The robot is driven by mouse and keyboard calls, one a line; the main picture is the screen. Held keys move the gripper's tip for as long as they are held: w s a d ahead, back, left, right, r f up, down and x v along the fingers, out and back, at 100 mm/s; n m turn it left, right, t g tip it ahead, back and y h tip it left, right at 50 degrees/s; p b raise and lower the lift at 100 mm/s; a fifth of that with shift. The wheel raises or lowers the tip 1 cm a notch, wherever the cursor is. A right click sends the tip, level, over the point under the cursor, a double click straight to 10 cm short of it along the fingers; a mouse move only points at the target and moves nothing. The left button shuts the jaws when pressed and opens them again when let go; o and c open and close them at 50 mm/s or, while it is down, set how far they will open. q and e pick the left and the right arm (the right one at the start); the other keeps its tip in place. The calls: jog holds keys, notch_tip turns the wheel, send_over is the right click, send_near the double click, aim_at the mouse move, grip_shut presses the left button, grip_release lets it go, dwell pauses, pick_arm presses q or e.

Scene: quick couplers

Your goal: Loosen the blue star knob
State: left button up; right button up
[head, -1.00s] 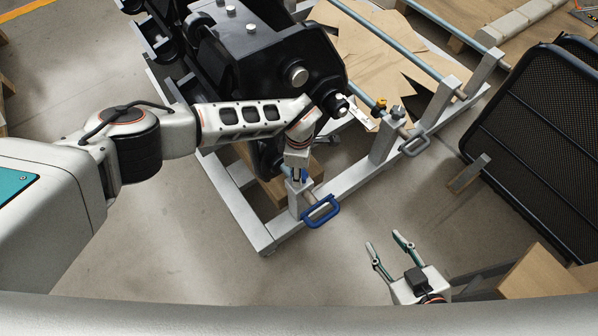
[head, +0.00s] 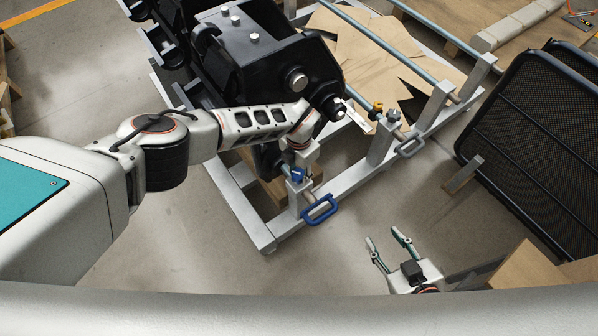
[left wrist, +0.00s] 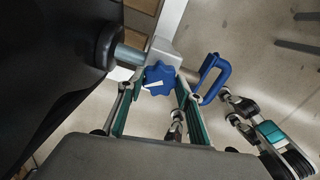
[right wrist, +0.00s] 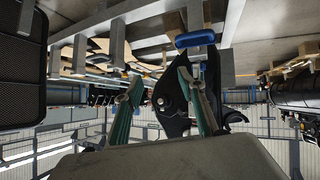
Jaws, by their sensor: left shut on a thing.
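The blue star knob (head: 298,175) sits on top of a grey clamp post at the near end of the frame. It also shows in the left wrist view (left wrist: 159,79), with a white mark on its face. My left gripper (head: 299,168) is over it from above, its two fingers on either side, shut on the knob. In the left wrist view the left gripper (left wrist: 155,90) frames the knob. My right gripper (head: 389,244) is open and empty, apart from the frame to the lower right. It is also open in the right wrist view (right wrist: 160,85).
A blue loop handle (head: 320,210) sits beside the knob on the rod end. A similar grey handle (head: 411,147) and a yellow part (head: 378,107) are farther along the frame. A black coupler (head: 260,75) stands close to my left arm. Black mesh panels (head: 535,140) stand at right.

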aim_at(300, 174)
pick_arm(q)
jog(key=n, duration=0.4)
jog(key=shift+d+p, duration=0.15)
jog(key=shift+p, duration=0.25)
jog(key=shift+n, duration=2)
jog(key=o, duration=1.1)
notch_tip(300, 174, up, 12)
jog(key=shift+s+f, duration=0.1)
